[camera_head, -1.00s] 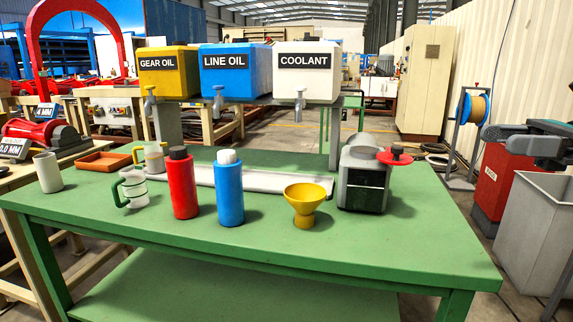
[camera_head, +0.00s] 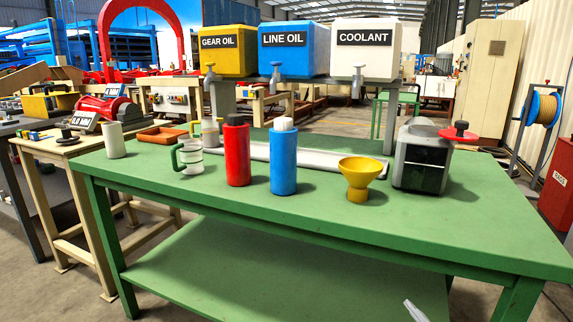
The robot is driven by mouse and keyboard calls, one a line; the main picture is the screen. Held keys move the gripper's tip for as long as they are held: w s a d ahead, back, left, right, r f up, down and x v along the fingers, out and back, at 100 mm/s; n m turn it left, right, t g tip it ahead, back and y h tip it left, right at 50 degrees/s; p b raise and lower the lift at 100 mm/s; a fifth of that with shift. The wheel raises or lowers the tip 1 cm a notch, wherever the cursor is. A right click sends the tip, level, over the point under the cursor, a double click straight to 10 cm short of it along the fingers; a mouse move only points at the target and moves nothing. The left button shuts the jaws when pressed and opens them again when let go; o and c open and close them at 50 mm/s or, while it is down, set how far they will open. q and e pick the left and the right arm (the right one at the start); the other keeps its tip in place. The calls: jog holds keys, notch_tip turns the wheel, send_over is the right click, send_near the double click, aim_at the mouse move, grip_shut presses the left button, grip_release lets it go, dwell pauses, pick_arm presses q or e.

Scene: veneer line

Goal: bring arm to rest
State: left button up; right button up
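Neither of my grippers shows clearly in the head view. A small pale piece (camera_head: 415,311) pokes in at the bottom edge, right of the middle; too little shows to tell what it is. The green table (camera_head: 440,232) stands in front of me. On it are a white cup (camera_head: 115,140), a clear jug with a green handle (camera_head: 190,157), a red bottle (camera_head: 237,155), a blue bottle (camera_head: 283,162) and a yellow funnel (camera_head: 358,175), all standing upright.
A grey machine with a red knob (camera_head: 422,155) stands at the table's right. Behind are the GEAR OIL (camera_head: 228,62), LINE OIL (camera_head: 293,62) and COOLANT (camera_head: 364,62) tanks. The table's front strip is clear.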

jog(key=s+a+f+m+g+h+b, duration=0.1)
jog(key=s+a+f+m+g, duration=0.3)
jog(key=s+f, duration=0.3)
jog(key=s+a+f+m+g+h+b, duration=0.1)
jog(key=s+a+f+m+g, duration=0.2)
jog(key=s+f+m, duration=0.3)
pick_arm(q)
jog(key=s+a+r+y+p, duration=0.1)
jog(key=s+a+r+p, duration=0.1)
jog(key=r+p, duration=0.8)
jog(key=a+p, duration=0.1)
jog(key=p, duration=0.8)
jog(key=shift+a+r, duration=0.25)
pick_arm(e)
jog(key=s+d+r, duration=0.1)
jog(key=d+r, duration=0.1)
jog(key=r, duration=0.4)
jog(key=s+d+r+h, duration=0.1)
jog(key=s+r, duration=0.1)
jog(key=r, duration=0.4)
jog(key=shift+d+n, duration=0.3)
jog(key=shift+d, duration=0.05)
